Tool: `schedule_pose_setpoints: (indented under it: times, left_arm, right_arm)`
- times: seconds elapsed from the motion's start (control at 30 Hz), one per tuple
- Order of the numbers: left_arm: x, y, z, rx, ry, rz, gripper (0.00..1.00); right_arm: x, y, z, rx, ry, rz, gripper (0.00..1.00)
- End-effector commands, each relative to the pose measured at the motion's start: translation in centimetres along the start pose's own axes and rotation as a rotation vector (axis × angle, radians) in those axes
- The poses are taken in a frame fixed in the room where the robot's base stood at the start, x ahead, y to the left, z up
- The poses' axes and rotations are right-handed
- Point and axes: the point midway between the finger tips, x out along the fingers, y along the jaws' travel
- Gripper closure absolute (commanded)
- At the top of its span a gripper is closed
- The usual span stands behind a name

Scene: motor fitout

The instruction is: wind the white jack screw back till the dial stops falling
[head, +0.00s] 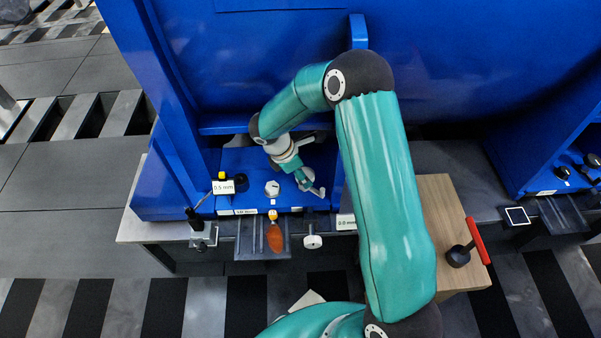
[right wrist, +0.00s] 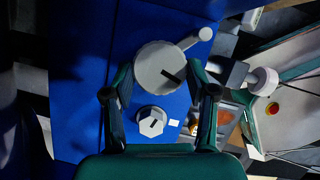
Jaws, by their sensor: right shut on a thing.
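My right gripper (head: 305,182) reaches down inside the blue frame in the head view. In the right wrist view, its two fingers (right wrist: 160,88) are shut on opposite sides of a round white head with a black mark and a crank arm, which I take for the white jack screw (right wrist: 156,62). In the head view the gripper mostly hides that head. A white six-sided head (head: 272,188) stands left of the gripper; it shows below the held head in the right wrist view (right wrist: 151,121). Labels read 0.5 mm (head: 223,187) and 0.0 mm (head: 345,222). My left gripper is not in view.
A white knob (head: 312,241) sticks out at the bench front, beside an orange-handled tool (head: 274,237). Blue frame walls (head: 170,150) enclose the work spot.

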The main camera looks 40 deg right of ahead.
Motion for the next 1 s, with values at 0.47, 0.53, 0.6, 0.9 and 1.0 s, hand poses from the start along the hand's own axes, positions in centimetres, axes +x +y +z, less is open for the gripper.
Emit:
schedule_pose_setpoints:
  times: [0.47, 0.53, 0.6, 0.9, 1.0]
  left_arm:
    - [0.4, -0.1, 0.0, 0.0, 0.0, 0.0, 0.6]
    - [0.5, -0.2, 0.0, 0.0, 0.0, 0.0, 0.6]
    - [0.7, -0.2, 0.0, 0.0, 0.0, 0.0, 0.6]
    - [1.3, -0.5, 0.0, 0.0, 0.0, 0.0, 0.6]
    - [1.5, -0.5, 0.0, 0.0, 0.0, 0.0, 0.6]
  right_arm:
    - [0.1, -0.1, 0.2, -0.313, -0.002, 0.135, 0.78]
    - [0.1, -0.2, 0.3, -0.374, -0.003, 0.161, 0.78]
    - [0.1, -0.2, 0.3, -0.435, -0.003, 0.186, 0.78]
    - [0.1, -0.3, 0.5, -0.696, -0.005, 0.296, 0.78]
    - [0.1, -0.4, 0.6, -0.784, -0.006, 0.333, 0.78]
